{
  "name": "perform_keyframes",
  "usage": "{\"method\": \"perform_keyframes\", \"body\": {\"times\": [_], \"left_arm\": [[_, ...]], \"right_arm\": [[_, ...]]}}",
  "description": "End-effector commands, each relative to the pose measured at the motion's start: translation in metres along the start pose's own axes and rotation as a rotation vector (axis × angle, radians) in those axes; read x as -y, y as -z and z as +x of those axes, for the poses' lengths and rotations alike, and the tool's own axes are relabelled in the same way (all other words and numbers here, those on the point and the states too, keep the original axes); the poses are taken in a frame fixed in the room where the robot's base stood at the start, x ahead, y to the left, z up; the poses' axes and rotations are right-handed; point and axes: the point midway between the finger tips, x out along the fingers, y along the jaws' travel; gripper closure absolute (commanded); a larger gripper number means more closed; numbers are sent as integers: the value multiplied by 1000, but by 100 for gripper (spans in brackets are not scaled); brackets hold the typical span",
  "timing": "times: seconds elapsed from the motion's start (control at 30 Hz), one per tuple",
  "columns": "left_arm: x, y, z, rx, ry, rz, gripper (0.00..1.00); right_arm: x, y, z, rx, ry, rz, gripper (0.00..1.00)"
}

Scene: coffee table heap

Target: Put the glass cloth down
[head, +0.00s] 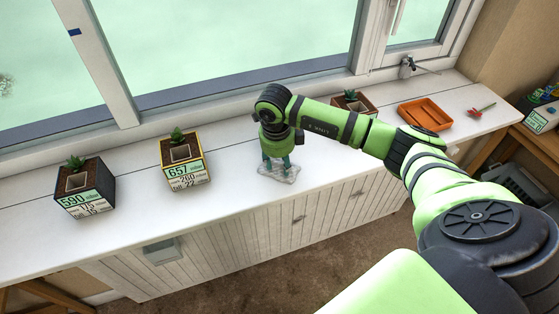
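The glass cloth (279,176) is a pale grey, crumpled piece lying on the white sill near its front edge. My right gripper (277,166) points down right over the cloth, with its teal fingers apart and their tips at or just above it. Whether the tips touch the cloth is hard to tell. The gripper's upper part and arm hide some of the sill behind. My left gripper is not in view.
On the white sill (235,187) stand a dark planter (86,190) and a yellow-edged planter (184,164) at left. Behind my arm is another planter (351,99). An orange tray (425,114) and a red-tipped item (481,110) lie at right. The sill between the yellow-edged planter and the cloth is clear.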

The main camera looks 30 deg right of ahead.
Motion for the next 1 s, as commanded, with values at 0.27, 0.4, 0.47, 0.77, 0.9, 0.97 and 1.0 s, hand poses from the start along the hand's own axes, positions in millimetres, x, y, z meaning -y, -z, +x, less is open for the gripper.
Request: {"method": "perform_keyframes", "body": {"times": [0.27, 0.4, 0.47, 0.77, 0.9, 0.97, 1.0], "left_arm": [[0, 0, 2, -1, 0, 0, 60], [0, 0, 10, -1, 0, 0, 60], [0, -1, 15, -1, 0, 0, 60], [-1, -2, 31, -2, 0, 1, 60], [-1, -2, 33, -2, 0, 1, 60], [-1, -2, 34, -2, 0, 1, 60], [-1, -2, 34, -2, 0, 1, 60]], "right_arm": [[1, -1, -7, 4, 2, 1, 57], [1, -2, -29, 8, 5, -1, 57], [1, -2, -42, 8, 4, 0, 57], [1, -1, -102, 4, 2, 0, 57], [0, -1, -117, 3, 1, 1, 57], [0, 0, -120, 1, 0, 0, 57], [0, 0, -121, 0, 0, 0, 57]]}}
